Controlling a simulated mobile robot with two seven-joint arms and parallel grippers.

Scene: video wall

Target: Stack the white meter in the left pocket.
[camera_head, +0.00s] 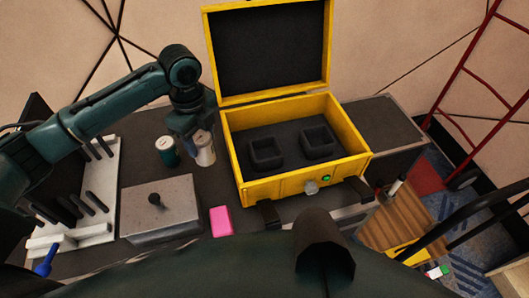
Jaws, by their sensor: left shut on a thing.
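The white meter (205,152) is a pale upright cylinder on the left of the yellow case. My left gripper (198,134) comes down over it from above and is shut on it. Whether its base touches the table is hard to tell. The open yellow case (300,184) has a dark foam inside with two raised square pockets. The left pocket (266,153) and the right pocket (317,141) both look empty. My right gripper is not in view.
A green cylinder with a pale top (167,151) stands just left of the white meter. A grey metal box with a black knob (160,212) and a pink block (221,221) lie nearer. A white rack (97,205) stands at left. The case lid (268,45) stands open behind.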

